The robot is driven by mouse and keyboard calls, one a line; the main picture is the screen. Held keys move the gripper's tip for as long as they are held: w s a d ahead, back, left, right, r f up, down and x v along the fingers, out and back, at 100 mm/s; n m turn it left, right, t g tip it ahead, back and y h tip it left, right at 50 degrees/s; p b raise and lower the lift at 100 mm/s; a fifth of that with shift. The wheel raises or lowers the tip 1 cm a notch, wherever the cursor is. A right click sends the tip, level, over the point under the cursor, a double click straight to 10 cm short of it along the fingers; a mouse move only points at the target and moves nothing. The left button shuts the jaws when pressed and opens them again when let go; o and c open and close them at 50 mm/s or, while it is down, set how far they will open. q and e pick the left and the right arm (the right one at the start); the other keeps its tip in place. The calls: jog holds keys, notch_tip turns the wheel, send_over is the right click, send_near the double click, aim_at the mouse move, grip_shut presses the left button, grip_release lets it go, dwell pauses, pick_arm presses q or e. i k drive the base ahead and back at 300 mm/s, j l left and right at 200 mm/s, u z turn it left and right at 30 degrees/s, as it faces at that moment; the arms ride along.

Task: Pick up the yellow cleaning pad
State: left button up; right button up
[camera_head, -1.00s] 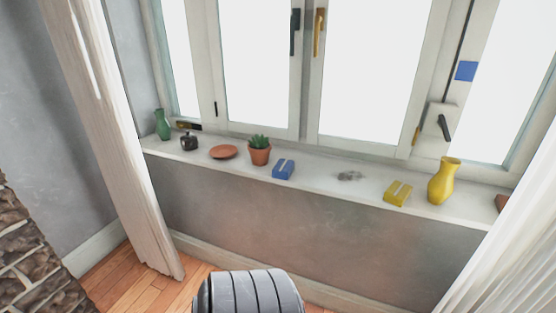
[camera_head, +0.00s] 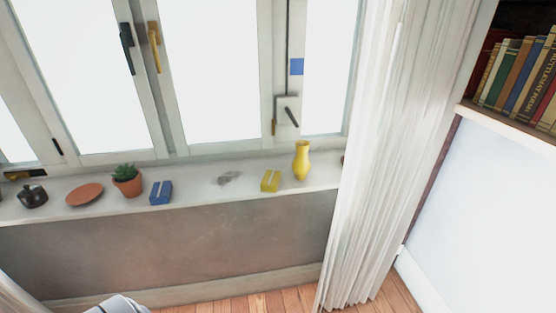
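The yellow cleaning pad (camera_head: 270,181) is a small block with a pale strip on top. It lies on the white window sill (camera_head: 205,195), left of a yellow vase (camera_head: 302,160) and apart from it. Neither of my grippers shows in the head view.
Also on the sill are a blue pad (camera_head: 161,192), a grey smudge (camera_head: 229,178), a potted cactus (camera_head: 126,180), a terracotta saucer (camera_head: 85,195) and a dark pot (camera_head: 32,196). A white curtain (camera_head: 375,150) hangs at the sill's right end. A bookshelf (camera_head: 515,120) stands further right.

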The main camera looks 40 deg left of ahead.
aim_at(271, 180)
jog(key=u, duration=1.2)
